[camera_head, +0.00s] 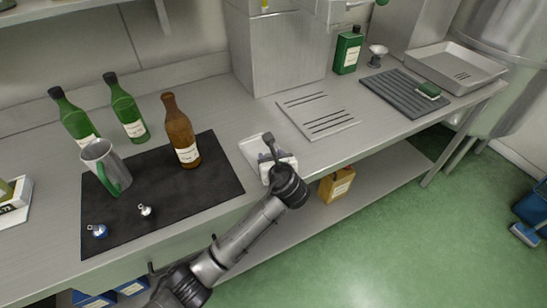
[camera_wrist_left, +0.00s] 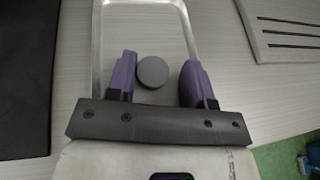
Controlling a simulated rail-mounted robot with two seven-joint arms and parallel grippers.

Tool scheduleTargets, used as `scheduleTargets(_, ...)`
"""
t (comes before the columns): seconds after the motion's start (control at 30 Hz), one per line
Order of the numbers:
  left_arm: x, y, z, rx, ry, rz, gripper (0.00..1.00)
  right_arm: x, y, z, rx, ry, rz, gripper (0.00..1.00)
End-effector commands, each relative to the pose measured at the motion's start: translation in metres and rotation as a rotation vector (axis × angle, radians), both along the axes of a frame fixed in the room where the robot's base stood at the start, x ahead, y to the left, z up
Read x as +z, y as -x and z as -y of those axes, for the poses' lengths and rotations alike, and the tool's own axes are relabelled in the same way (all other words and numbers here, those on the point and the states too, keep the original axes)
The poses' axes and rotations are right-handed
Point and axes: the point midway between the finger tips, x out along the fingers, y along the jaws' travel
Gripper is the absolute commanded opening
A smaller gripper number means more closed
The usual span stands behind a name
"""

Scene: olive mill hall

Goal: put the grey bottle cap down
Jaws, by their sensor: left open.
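The grey bottle cap (camera_wrist_left: 152,72) is a small round disc in the left wrist view. It lies on the floor of a shallow pale tray (camera_wrist_left: 97,45), apart from both fingers. My left gripper (camera_wrist_left: 157,78) is open, with one purple finger on each side of the cap and a gap at each side. In the head view my left gripper (camera_head: 276,168) is over the front of the tray (camera_head: 249,148). The cap is hidden there behind the gripper. My right gripper is not in view.
A black mat (camera_head: 215,180) left of the tray bears a brown bottle (camera_head: 180,125), a steel jug (camera_head: 98,155) and two small stoppers. Green bottles (camera_head: 127,105) stand behind. A slotted steel plate (camera_head: 318,115) lies right of the tray. The counter's front edge is close.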

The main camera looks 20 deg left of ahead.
Motion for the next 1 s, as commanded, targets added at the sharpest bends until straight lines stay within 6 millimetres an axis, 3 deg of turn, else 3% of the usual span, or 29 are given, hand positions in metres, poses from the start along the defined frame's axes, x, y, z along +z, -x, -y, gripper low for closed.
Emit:
scheduleTargets(0.03, -0.012, 0.002, -0.006, 0.016, -0.002, -0.022, 0.56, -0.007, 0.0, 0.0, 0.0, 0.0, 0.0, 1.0)
scheduleTargets(0.17, -0.002, 0.003, -0.005, 0.013, -0.001, -0.021, 0.56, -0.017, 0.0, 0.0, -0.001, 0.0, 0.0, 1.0)
scheduleTargets(0.3, 0.017, 0.026, 0.013, 0.009, -0.003, -0.018, 0.56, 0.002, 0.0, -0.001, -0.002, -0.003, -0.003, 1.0)
scheduleTargets(0.6, 0.041, 0.068, 0.044, 0.006, -0.002, -0.01, 0.56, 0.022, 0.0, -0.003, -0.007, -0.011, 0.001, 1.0)
scheduleTargets(1.0, 0.051, 0.092, 0.061, 0.006, -0.003, -0.008, 0.56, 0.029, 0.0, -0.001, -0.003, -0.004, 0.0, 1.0)
